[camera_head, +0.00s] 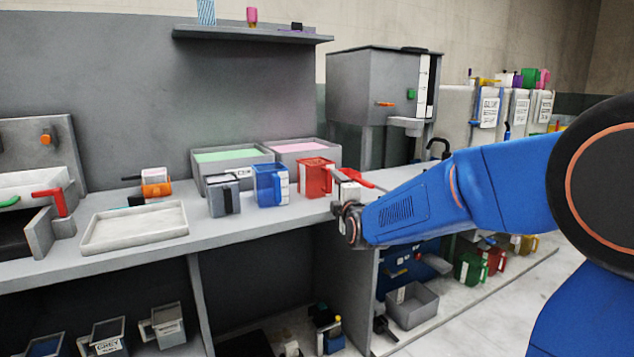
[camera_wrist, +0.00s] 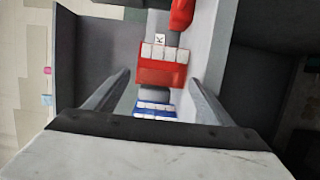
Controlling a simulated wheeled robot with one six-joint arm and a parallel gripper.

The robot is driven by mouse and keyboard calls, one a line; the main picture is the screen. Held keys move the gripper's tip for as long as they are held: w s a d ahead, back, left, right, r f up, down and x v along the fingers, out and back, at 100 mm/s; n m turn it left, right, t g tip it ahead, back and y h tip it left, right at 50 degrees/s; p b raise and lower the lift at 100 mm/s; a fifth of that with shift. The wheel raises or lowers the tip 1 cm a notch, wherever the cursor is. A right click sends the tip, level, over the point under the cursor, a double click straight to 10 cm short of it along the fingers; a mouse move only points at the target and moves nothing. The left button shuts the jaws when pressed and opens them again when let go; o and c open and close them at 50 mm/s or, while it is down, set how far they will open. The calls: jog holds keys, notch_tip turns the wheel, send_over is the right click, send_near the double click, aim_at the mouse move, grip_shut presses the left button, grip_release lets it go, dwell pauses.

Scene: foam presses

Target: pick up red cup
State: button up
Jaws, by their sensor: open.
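The red cup (camera_head: 315,178) stands upright on the grey counter, to the right of a blue cup (camera_head: 270,184). In the wrist view the red cup (camera_wrist: 162,72) shows between the two fingers of my gripper (camera_wrist: 160,78), with light label patches on it. My gripper is open and nothing is held. A gap to the cup seems to remain, but its size is hard to judge. In the head view my wrist is at the counter's front edge, right of the red cup, and the fingers are hard to make out.
A red-handled object (camera_head: 356,178) is just right of the red cup. A grey cup (camera_head: 223,195) is left of the blue one. Behind are bins with green (camera_head: 232,155) and pink (camera_head: 300,147) contents. A white tray (camera_head: 135,240) lies left. A shelf (camera_head: 252,36) hangs above.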

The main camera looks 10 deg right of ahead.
aim_at(329, 182)
jog(key=shift+w+a, duration=0.1)
jog(key=shift+w, duration=4.45)
jog(key=shift+c, duration=0.6)
jog(key=shift+r, duration=0.1)
jog(key=c, duration=0.9)
